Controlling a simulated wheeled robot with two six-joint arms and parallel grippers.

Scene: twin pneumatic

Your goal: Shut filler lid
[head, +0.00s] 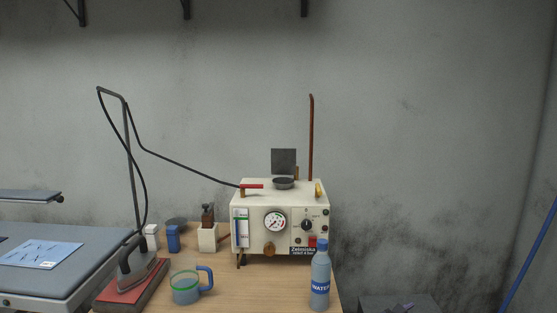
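The cream steam generator box (295,235) stands on the wooden table against the grey wall. On its top is a dark round filler opening (283,184). A dark grey square plate, apparently the filler lid (284,159), stands upright behind the opening, so the filler looks open. How the plate is hinged is too small to tell. A red-handled lever (252,186) lies to the left of the filler on the box top. Neither my left nor my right gripper shows in the head view.
A blue water bottle (320,277) stands at the table's front right, before the box. A measuring cup (187,286) and an iron on a red pad (133,282) are front left. A brown pipe (311,138) rises behind the box. A black hose hangs left.

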